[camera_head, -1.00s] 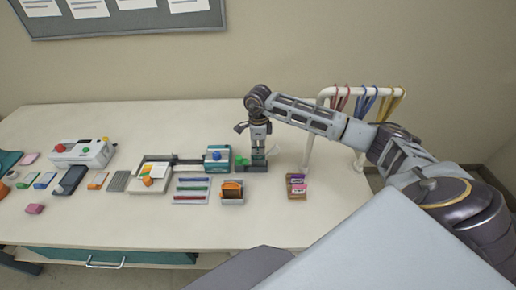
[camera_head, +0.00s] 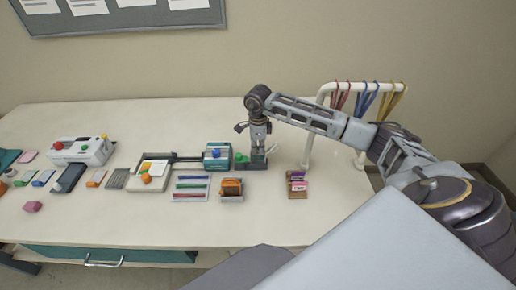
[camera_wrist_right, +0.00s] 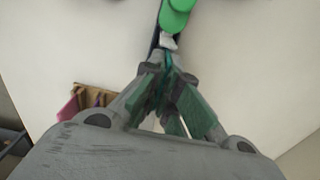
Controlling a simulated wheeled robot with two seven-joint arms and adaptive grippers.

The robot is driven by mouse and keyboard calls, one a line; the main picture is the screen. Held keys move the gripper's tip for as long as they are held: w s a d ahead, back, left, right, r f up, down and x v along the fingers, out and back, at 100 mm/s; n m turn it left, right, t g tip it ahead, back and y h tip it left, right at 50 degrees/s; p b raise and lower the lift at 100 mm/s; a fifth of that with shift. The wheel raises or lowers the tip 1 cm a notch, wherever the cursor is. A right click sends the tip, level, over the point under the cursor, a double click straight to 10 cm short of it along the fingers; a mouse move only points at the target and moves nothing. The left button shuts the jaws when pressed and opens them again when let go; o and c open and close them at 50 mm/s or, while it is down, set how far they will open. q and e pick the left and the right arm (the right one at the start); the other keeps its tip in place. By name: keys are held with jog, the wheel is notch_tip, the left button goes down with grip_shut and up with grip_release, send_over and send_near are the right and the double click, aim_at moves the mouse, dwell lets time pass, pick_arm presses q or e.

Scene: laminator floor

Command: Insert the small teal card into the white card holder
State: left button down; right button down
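My right gripper (camera_head: 258,156) points straight down at the dark base with a green knob (camera_head: 242,159), towards the back of the table. In the right wrist view its fingers (camera_wrist_right: 168,78) have green pads and converge on a thin teal piece (camera_wrist_right: 168,62), which looks like the teal card seen edge-on. The green knob (camera_wrist_right: 175,15) and a small white part (camera_wrist_right: 168,42) lie just beyond the fingertips. The fingers hide most of the card. I cannot tell for certain which thing is the white card holder. My left gripper is not in view.
A box with orange items (camera_head: 231,187), strips in several colours (camera_head: 192,187) and a laminator-like white machine (camera_head: 83,150) stand to the left. A brown holder with pink and purple pieces (camera_head: 297,185) is at right. A white rack (camera_head: 318,110) with hanging lanyards stands behind.

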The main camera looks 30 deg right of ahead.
jog(key=c, duration=2.2)
grip_release()
jog(key=shift+s+f, duration=0.25)
jog(key=shift+f, duration=0.25)
jog(key=o, duration=0.6)
jog(key=shift+o, duration=0.2)
jog(key=shift+w, duration=0.1)
jog(key=shift+r, duration=0.25)
jog(key=shift+w+r+p, duration=0.15)
jog(key=shift+r+p, duration=0.2)
jog(key=shift+r, duration=0.15)
jog(key=shift+r+p, duration=1.35)
jog(key=shift+r, duration=1.65)
